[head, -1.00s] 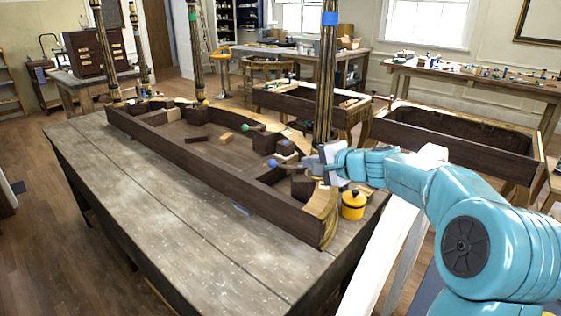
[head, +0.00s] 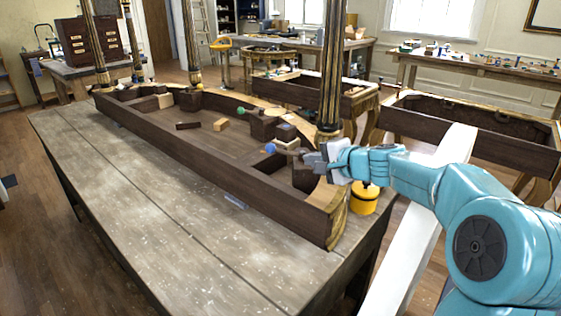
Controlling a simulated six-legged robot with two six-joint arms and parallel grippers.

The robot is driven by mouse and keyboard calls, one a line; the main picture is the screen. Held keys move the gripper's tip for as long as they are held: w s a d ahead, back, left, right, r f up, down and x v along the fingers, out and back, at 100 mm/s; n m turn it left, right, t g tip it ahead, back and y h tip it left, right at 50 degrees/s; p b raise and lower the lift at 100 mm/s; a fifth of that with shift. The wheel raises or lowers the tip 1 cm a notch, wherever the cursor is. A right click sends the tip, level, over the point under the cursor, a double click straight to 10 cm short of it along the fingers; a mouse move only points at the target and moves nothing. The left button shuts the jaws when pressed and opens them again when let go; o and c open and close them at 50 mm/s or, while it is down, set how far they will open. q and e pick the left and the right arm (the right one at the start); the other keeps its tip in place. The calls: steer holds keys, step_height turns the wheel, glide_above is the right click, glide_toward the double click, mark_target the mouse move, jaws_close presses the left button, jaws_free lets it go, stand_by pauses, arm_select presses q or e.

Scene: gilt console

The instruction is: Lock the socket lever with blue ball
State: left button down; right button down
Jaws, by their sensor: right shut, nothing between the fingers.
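The dark wooden console frame (head: 205,152) with gilt ends lies on a workbench, with fluted gilt legs standing up from it. The blue ball (head: 270,148) is on the lever at the near right socket, beside the right leg (head: 332,75). The ball points left, over the inside of the frame. The lever's shaft is too small to make out clearly. My right gripper (head: 313,160) is shut and empty, just right of the blue ball and apart from it, near the leg's foot. It partly covers the socket area. My left gripper is not in view.
A green ball (head: 240,111) shows on another lever farther back. Small wood blocks (head: 220,124) lie inside the frame. A yellow pot (head: 364,199) stands right of the frame, below my arm. The bench's front (head: 170,225) is clear.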

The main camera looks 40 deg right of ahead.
steer(key=p, duration=0.2)
glide_toward(281, 152)
step_height(281, 152, down, 2)
steer(key=w+a, duration=0.2)
steer(key=w, duration=0.1)
steer(key=w+p, duration=0.3)
steer(key=shift+w+d+r, duration=0.2)
steer(key=shift+w+d, duration=0.1)
steer(key=shift+w, duration=0.05)
steer(key=shift+w+f, duration=0.15)
steer(key=shift+w, duration=0.1)
steer(key=shift+s, duration=0.1)
